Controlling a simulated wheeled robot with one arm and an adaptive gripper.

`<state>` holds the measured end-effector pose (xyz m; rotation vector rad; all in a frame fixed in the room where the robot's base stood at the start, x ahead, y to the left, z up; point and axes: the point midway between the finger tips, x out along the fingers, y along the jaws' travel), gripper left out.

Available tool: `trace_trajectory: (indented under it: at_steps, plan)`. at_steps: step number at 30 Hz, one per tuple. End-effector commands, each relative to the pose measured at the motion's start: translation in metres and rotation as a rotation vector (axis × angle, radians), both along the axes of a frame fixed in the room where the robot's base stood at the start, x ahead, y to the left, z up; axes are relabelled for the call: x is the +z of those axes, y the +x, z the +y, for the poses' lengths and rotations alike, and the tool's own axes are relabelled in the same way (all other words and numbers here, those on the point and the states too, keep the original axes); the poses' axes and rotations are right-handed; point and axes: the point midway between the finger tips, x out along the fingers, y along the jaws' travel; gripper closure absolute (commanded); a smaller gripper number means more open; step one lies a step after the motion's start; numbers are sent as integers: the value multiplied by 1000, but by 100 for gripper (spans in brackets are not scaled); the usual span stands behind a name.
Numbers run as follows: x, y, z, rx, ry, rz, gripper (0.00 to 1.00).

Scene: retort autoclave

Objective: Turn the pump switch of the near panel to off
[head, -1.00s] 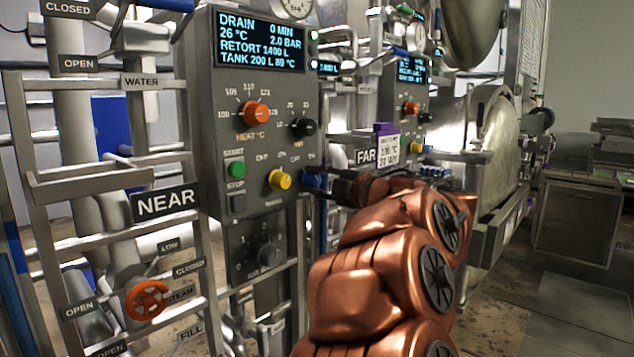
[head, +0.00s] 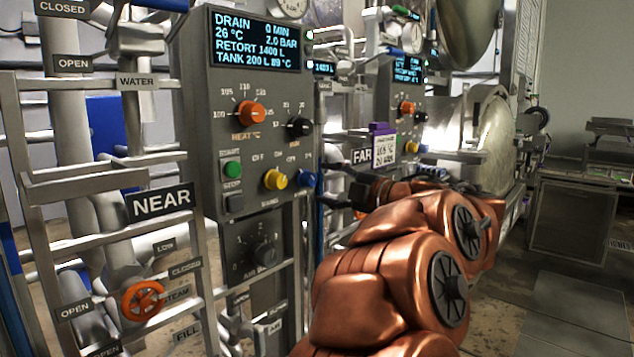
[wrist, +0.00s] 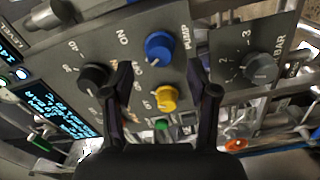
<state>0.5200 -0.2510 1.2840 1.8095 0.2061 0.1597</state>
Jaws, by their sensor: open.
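A yellow knob (head: 275,179) is close beside the blue one, with a green button (head: 232,169), a black knob (head: 300,127) and an orange heat knob (head: 250,113) around. A grey knob (head: 263,252) is below. The far panel (head: 385,90) stands behind.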

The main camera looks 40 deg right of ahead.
Motion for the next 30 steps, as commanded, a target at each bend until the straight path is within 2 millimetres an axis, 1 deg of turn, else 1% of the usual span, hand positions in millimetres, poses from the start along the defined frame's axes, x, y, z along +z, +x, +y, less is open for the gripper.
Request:
trace_trajectory:
  at_steps: [1, 6, 9, 13, 19, 30]
  plan:
    - [0, -9, -4, -5, 0, 0, 41]
    - [0, -35, -9, -3, -2, -1, 41]
    - [1, -48, -12, -1, -2, -2, 41]
    - [1, -61, -15, -1, -1, -1, 41]
    - [0, -71, -16, -1, -1, 0, 41]
    - [0, -72, -16, 2, -1, -1, 41]
